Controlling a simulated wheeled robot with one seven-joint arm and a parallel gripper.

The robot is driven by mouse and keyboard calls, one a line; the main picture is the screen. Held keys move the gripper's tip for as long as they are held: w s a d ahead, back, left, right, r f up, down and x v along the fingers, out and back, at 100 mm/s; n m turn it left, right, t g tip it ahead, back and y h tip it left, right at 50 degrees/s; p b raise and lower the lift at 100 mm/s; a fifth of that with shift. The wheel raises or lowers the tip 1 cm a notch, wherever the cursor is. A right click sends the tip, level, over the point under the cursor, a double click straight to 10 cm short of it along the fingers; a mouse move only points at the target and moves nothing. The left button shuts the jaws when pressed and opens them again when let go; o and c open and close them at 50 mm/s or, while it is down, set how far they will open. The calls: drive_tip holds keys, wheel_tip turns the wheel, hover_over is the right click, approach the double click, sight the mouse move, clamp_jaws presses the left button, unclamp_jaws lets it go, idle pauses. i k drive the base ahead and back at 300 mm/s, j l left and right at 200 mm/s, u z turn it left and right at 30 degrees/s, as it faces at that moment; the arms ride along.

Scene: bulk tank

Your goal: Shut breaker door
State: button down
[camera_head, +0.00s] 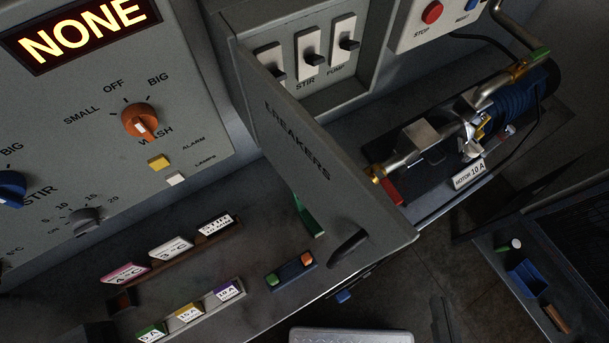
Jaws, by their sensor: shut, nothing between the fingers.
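The grey breaker door (300,130), lettered BREAKERS, stands open, swung out toward me from the breaker box (375,60). Its hinge side is at the box's left edge, and its free edge reaches down to the right over the bench. A dark curved handle (349,245) sits near the door's free end. Inside the open box several breaker switches show, among them one marked STIR (311,47) and one marked PUMP (343,45). My gripper is not in view.
A control panel (75,130) with an orange knob (140,121) stands left of the door. A motor with a blue coil (512,103) lies on the bench to the right.

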sight(365, 226)
drive_tip(key=k+j, duration=0.8)
drive_tip(key=k, duration=0.2)
drive_tip(key=z, duration=0.05)
